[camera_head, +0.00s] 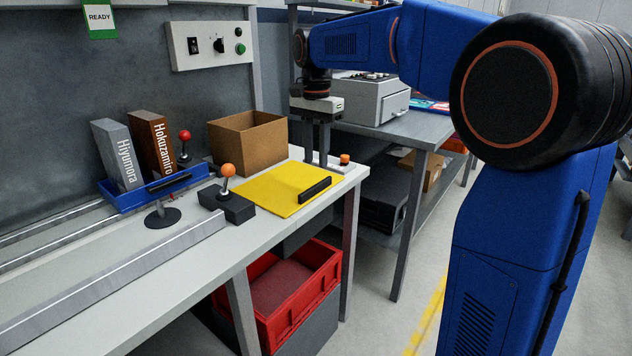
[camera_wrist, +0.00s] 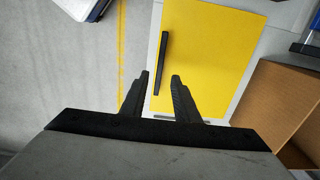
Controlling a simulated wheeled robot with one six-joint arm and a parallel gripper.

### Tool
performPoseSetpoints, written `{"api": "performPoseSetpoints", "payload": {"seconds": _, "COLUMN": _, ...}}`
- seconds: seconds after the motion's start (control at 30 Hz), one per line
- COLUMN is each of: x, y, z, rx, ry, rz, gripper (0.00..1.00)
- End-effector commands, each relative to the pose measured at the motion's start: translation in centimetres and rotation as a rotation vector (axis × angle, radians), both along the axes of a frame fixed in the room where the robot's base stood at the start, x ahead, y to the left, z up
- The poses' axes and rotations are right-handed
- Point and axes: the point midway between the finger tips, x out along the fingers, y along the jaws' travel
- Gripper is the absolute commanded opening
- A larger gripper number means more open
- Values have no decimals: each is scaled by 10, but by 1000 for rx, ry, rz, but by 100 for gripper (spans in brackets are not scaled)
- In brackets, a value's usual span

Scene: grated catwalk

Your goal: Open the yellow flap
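The yellow flap (camera_head: 275,191) lies flat and closed in the top of the grey workbench, near its front right corner. A black bar handle (camera_head: 315,190) runs along its near right edge. In the wrist view the flap (camera_wrist: 222,60) fills the upper middle, with its handle (camera_wrist: 161,63) toward the left side. My gripper (camera_head: 316,160) points down above the far right end of the flap. Its two fingers (camera_wrist: 161,76) are apart and empty. In the wrist view the handle lies ahead of the gap between the fingertips; I see no contact.
An open cardboard box (camera_head: 240,149) stands behind the flap. A black joystick box with an orange knob (camera_head: 228,171) sits at its left. A small orange button (camera_head: 345,158) is near its far right corner. A red crate (camera_head: 296,309) is under the bench.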

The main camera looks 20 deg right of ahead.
Motion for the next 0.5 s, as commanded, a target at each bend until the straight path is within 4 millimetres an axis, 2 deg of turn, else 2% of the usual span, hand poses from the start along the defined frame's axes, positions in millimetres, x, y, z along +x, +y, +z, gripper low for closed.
{"api": "performPoseSetpoints", "payload": {"seconds": 0.3, "x": -1, "y": 0, "z": -54, "rx": 0, "ry": 2, "rz": 0, "gripper": 28}}
{"api": "performPoseSetpoints", "payload": {"seconds": 0.5, "x": 0, "y": 0, "z": -74, "rx": -1, "ry": 1, "rz": 0, "gripper": 28}}
